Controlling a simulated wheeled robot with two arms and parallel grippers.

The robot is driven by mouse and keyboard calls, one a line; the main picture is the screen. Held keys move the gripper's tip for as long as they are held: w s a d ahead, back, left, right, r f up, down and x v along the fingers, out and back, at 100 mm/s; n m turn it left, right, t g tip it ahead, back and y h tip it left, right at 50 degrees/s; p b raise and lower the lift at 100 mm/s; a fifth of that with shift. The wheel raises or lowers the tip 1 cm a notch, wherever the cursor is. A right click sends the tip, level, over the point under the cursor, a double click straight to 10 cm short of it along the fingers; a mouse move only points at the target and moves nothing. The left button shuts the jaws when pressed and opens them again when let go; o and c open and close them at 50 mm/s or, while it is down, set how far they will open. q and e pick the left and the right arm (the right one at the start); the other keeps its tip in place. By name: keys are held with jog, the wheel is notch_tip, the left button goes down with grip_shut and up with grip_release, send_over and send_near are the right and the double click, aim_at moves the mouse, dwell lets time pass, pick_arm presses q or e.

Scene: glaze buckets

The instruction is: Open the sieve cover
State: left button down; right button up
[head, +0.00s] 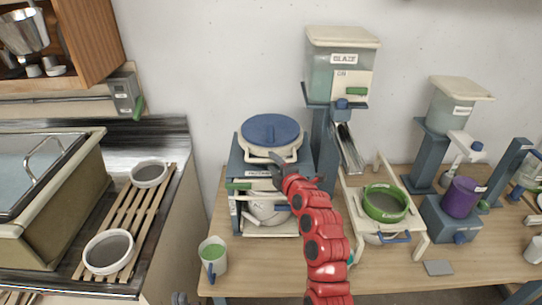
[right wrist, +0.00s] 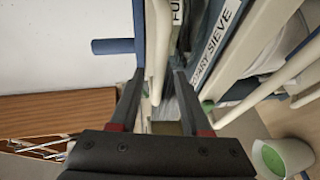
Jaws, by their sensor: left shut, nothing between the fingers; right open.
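The rotary sieve stands on the bench left of the middle. Its round blue cover (head: 270,130) lies shut on top, with a cream rim and a cream front handle (head: 283,157). My right gripper (head: 279,168) is at the front of the cover, by this handle. In the right wrist view its two fingers (right wrist: 160,78) are apart, with a cream bar (right wrist: 158,45) between them; I cannot tell whether they touch it. The sieve's label (right wrist: 218,42) shows beside it. My left gripper (head: 179,298) is low at the bottom edge, mostly cut off, and holds nothing.
A mug of green glaze (head: 213,253) stands front left of the sieve, also in the right wrist view (right wrist: 283,157). A glaze hopper (head: 342,65) rises behind right. A green bowl (head: 384,203) sits on a cream stand to the right. A metal counter is at left.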

jog(key=shift+p+x, duration=0.3)
jog(key=shift+x, duration=0.7)
jog(key=shift+w+a, duration=0.1)
jog(key=shift+w, duration=0.1)
grip_shut()
dwell(0.6)
